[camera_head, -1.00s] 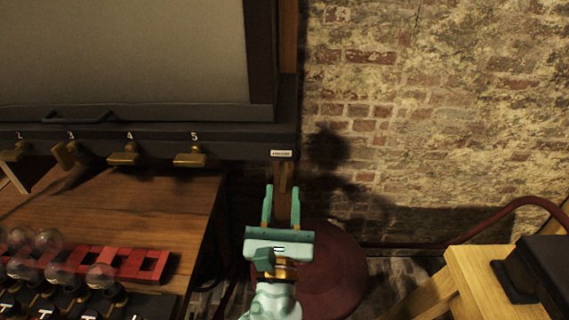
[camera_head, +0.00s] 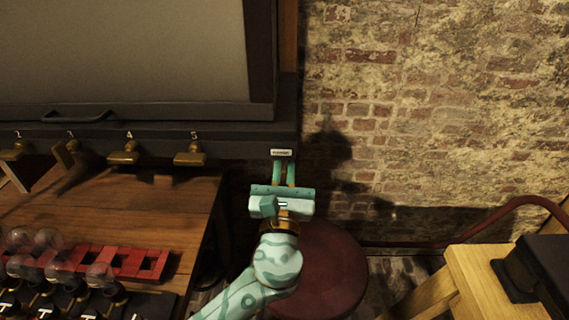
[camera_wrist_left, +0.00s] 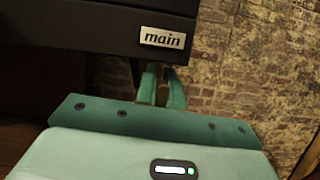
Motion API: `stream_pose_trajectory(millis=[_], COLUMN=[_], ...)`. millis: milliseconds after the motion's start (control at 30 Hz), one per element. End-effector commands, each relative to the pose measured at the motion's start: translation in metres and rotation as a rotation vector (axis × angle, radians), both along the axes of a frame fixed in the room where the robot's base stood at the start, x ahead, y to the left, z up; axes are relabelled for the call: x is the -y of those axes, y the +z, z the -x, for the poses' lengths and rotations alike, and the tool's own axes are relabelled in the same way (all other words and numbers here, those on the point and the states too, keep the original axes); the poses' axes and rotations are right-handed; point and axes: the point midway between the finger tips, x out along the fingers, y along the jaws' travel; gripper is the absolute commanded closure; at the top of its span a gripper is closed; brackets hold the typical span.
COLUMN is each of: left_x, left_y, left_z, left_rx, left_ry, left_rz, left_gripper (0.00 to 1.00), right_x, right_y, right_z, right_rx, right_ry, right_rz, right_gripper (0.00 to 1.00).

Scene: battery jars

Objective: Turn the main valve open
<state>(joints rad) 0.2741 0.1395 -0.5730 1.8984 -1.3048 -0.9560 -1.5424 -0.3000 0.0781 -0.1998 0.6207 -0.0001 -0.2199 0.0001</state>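The white "main" label (camera_head: 281,152) is on the dark panel's right end, and it shows large in the left wrist view (camera_wrist_left: 162,38). The main valve handle below it is mostly hidden; a narrow brownish strip (camera_wrist_left: 162,92) shows between my fingers and appears to be it. My left gripper (camera_head: 284,168) points at the panel just under the label, its two green fingers close together on either side of that strip. It looks shut on the handle, though the contact itself is hard to see. My right gripper is not in view.
Brass valves numbered 2 to 5, such as valve 5 (camera_head: 190,155), line the panel's edge to the left. A wooden bench (camera_head: 150,205) holds glass jars and a red rack (camera_head: 150,263). A round dark-red stool (camera_head: 335,275) is below, a wooden stand (camera_head: 475,275) at right.

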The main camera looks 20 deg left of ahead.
Motion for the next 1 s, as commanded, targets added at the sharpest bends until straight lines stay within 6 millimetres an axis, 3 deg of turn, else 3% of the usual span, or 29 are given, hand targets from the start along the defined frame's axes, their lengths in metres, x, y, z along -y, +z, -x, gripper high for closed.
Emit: stream_pose_trajectory(millis=[367, 400, 467, 800, 1000], left_x=[-0.001, -0.001, -0.001, 0.000, 0.008], left_y=[0.000, 0.000, 0.000, -0.001, -0.015], left_z=[0.001, 0.001, 0.001, 0.003, 0.033], left_rx=[0.025, 0.025, 0.024, 0.023, 0.019], left_ry=[-0.001, -0.002, -0.001, -0.001, -0.002], left_rz=[0.083, 0.082, 0.082, 0.081, 0.081], left_gripper=[1.00, 0.84, 0.68, 0.68, 0.68], right_x=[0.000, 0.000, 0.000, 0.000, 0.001], right_y=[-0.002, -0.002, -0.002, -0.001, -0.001], right_z=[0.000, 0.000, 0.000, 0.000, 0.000], right_rx=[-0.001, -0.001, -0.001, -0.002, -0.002], right_ry=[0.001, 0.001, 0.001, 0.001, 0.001], right_rz=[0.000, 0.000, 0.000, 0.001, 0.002], right_gripper=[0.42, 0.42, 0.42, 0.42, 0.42])
